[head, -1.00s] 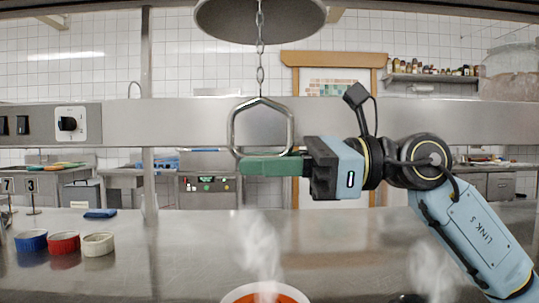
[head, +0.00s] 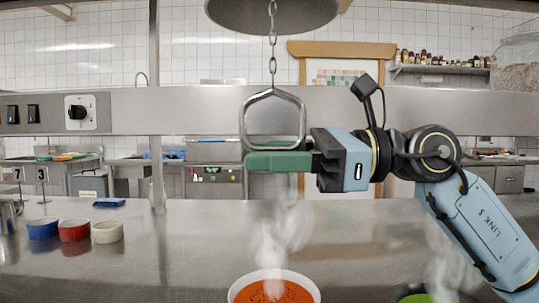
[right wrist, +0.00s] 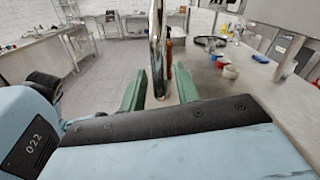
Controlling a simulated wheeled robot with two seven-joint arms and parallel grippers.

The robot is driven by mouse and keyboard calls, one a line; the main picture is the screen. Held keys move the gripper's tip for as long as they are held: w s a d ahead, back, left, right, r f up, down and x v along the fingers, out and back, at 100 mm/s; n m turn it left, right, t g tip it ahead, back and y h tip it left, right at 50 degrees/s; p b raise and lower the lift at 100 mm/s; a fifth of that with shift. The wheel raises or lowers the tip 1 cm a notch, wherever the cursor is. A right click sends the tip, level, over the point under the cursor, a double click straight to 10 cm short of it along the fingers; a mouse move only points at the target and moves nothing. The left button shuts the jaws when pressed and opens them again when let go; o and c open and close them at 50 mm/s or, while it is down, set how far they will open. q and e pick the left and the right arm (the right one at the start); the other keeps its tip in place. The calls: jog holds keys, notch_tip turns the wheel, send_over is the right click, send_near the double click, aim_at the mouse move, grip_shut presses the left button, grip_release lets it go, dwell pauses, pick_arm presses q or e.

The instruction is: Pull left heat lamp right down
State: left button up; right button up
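The heat lamp (head: 272,14) is a grey metal shade at the top of the head view, partly cut off. A chain (head: 272,50) hangs below it and carries a hexagonal metal ring handle (head: 246,115). My right gripper (head: 252,162) has green fingers at the lower edge of the ring. In the right wrist view the two fingers (right wrist: 160,90) are apart, and the shiny ring (right wrist: 157,45) stands upright in the gap, with space visible beside it. My left gripper is not in view.
A steaming bowl of red soup (head: 235,291) stands on the steel counter (head: 190,240) below the gripper, with a green-filled pot (head: 415,297) to its right. Blue, red and white cups (head: 108,232) stand at left. A steel rail (head: 200,110) with a knob crosses behind the ring.

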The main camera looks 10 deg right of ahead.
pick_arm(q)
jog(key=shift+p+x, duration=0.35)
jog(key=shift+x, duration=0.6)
pick_arm(e)
jog(key=s+d, duration=0.2)
jog(key=d, duration=1.1)
jog(key=shift+s, duration=0.35)
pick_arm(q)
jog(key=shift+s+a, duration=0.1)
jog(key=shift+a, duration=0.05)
pick_arm(e)
jog(key=shift+d, duration=0.1)
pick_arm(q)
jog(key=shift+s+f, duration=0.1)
